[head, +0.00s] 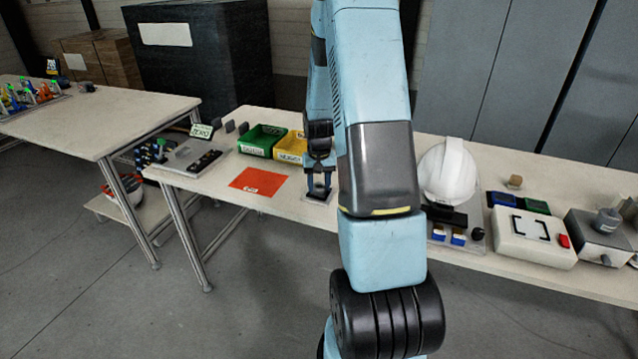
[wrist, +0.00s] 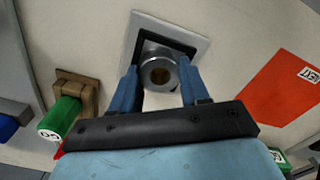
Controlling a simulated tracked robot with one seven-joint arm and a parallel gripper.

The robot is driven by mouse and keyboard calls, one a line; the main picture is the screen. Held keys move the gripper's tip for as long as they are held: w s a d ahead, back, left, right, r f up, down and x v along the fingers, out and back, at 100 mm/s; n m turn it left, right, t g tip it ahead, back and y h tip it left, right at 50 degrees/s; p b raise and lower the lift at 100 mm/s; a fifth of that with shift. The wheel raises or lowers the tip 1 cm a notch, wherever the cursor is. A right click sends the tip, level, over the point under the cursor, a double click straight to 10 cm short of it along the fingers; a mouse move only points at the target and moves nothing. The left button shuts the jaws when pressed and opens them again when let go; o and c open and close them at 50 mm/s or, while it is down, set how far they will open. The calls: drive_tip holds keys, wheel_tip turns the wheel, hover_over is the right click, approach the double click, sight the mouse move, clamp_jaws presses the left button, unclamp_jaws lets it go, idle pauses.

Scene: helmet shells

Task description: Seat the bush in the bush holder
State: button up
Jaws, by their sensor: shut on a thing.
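The bush (wrist: 158,58) is a grey metal ring with a brownish bore, seen end-on in the wrist view. My gripper (wrist: 161,84) has its two blue fingers shut on the bush, one on each side. The bush holder (wrist: 188,36) shows as a light grey square plate with a dark inner part, right behind the bush. I cannot tell whether the bush is in the holder or just above it. In the head view my gripper (head: 319,186) points down over the pale plate of the holder (head: 314,200); the bush is too small to make out there.
A red sheet (head: 259,181) lies left of the holder in the head view. Green (head: 262,140) and yellow (head: 290,147) bins stand behind. A white helmet shell (head: 447,172) is to the right. In the wrist view a green-ended gauge (wrist: 62,118) sits in a brown block (wrist: 78,88).

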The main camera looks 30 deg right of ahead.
drive_tip(key=o, duration=1.2)
wheel_tip(320, 180, up, 13)
drive_tip(key=s+a+r+n+t, duration=0.1)
drive_tip(key=s+a+r, duration=0.4)
drive_tip(key=a+r, duration=0.15)
drive_tip(key=s+a+r+n+t, duration=0.1)
drive_tip(key=s+a+r+t, duration=0.1)
drive_tip(key=s+a+r, duration=0.45)
drive_tip(key=s+a+r+n+t, duration=0.1)
drive_tip(key=s+a+r, duration=0.1)
drive_tip(key=s, duration=0.5)
drive_tip(key=s+a+r+n+t, duration=0.1)
drive_tip(key=s+a+r, duration=0.2)
drive_tip(key=s+r, duration=0.2)
drive_tip(key=shift+s+a+t, duration=0.3)
drive_tip(key=shift+s, duration=0.85)
